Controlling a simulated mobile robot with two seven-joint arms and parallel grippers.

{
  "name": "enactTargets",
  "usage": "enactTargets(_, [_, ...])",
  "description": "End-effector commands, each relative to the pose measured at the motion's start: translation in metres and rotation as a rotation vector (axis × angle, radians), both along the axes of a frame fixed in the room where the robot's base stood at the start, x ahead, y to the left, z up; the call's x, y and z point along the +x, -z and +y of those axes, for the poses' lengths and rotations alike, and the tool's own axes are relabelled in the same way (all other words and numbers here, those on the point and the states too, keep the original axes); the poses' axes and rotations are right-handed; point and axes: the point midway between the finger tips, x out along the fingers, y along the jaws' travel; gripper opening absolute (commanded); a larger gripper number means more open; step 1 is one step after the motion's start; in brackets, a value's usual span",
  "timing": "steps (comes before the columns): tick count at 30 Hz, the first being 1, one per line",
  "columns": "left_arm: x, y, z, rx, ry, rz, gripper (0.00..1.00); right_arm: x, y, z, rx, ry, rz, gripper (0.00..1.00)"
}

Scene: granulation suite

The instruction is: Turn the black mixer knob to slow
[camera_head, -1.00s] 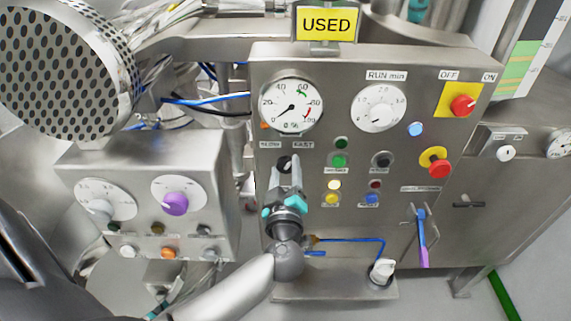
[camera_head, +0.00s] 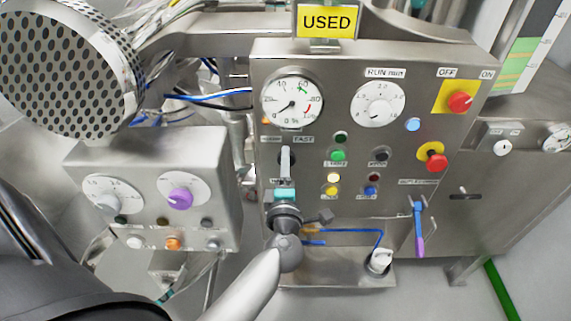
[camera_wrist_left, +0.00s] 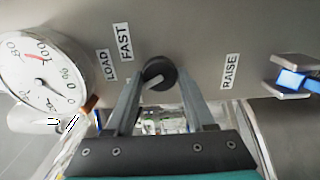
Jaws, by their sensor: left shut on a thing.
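The black mixer knob (camera_wrist_left: 159,70) shows in the left wrist view, round with a pale pointer line, between the two fingers of my left gripper (camera_head: 286,150). The gripper is shut on it. In the wrist view the FAST label (camera_wrist_left: 125,41) and LOAD label (camera_wrist_left: 107,64) are left of the knob, and the RAISE label (camera_wrist_left: 230,70) is to its right. The slow label cannot be read. My right gripper is not in view.
A second box with a purple knob (camera_head: 180,198) stands to the left.

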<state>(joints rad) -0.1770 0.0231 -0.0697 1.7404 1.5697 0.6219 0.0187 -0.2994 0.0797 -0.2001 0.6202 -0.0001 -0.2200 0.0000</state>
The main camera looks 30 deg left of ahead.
Motion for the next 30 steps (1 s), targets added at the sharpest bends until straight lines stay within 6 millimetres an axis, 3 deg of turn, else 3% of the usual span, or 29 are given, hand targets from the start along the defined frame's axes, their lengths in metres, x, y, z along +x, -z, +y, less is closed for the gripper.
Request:
enactTargets(13, [-0.0004,0.0015,0.0,-0.231,-0.001,-0.14,0.0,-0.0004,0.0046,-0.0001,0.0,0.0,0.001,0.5])
enactTargets(30, [-0.0003,0.0013,0.0001,-0.281,-0.002,-0.171,0.0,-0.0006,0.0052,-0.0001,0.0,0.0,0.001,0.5])
